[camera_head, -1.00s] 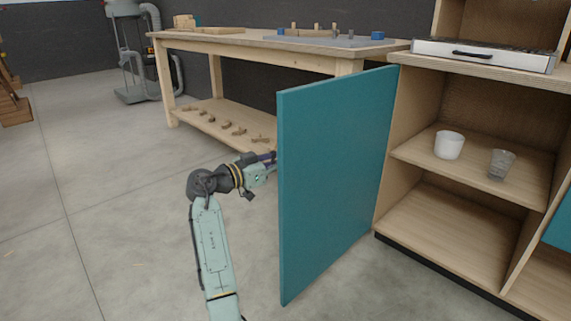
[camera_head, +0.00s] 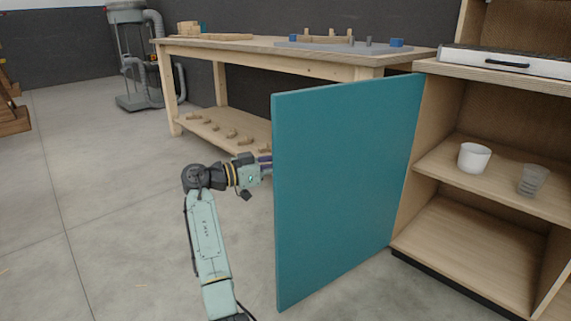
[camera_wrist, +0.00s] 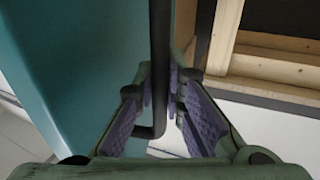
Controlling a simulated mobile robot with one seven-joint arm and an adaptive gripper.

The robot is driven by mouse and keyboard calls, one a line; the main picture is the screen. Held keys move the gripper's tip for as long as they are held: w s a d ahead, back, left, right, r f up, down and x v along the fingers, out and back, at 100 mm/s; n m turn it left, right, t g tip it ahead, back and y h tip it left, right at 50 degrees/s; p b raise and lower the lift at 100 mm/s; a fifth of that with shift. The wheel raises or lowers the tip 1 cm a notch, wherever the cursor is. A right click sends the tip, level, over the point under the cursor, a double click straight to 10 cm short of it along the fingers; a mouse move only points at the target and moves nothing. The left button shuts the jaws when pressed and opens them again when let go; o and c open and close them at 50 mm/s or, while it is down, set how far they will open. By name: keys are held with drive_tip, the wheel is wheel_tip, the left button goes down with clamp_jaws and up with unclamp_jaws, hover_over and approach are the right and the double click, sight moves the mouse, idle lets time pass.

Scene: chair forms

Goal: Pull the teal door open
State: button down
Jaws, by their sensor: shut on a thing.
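The teal door (camera_head: 345,190) stands wide open, swung out from the wooden cabinet (camera_head: 490,240), whose shelves show at the right. Its inner face is towards the head camera. In the wrist view the door (camera_wrist: 85,75) fills the left side, with a dark bar handle (camera_wrist: 159,70) standing off it. My gripper (camera_head: 268,165) is at the door's outer free edge, its fingertips partly hidden behind the door. In the wrist view its purple finger pads (camera_wrist: 157,112) lie on both sides of the handle and are shut on it.
A white cup (camera_head: 474,157) and a clear cup (camera_head: 532,180) stand on the cabinet's middle shelf. A wooden workbench (camera_head: 300,58) stands behind the door, with small pieces on its lower shelf.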

drive_tip(key=shift+a+f, duration=0.2)
drive_tip(key=shift+a, duration=0.3)
drive_tip(key=c, duration=1.9)
unclamp_jaws()
drive_tip(key=shift+a, duration=0.2)
drive_tip(key=shift+d+r, duration=0.1)
drive_tip(key=shift+d, duration=0.15)
drive_tip(key=v, duration=1.2)
drive_tip(key=shift+s, duration=0.1)
